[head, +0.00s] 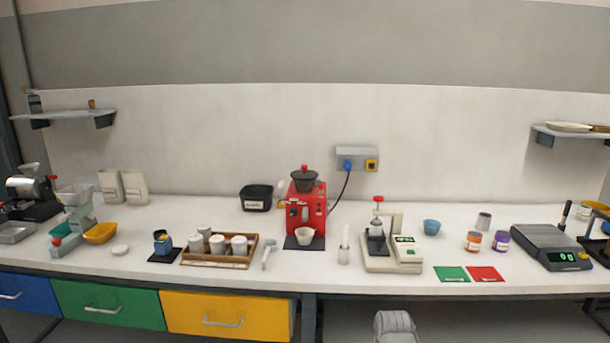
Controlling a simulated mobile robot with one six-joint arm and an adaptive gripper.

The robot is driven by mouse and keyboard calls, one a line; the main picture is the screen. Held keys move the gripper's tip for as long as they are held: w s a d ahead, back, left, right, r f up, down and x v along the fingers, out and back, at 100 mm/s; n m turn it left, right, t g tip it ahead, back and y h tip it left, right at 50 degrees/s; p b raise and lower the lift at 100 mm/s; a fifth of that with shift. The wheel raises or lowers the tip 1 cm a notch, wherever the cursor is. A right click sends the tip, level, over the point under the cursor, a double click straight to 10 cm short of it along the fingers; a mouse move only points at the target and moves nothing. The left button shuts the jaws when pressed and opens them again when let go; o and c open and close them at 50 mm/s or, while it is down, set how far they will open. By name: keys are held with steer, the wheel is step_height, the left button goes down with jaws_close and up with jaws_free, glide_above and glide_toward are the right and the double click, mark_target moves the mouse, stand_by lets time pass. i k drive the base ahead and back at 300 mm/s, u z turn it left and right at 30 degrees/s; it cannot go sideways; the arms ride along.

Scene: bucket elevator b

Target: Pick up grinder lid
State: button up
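The red grinder (306,211) stands on the bench near the middle of the head view. A dark hopper (304,185) sits on its top. The grinder lid (304,172) is dark with a small red knob and rests on the hopper. A white cup stands at the grinder's front and covers part of its base. The fingers of my gripper do not show, so nothing of mine is seen at the lid.
A black bin (256,197) stands left of the grinder, and a wall socket box (357,158) with a cable is behind it on the right. A wooden tray (219,263) of white containers and a scale with a press (392,255) flank it. Space above the grinder is clear.

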mark_target(304, 174)
steer(key=z, duration=0.1)
steer(key=i, duration=1)
steer(key=u, duration=0.1)
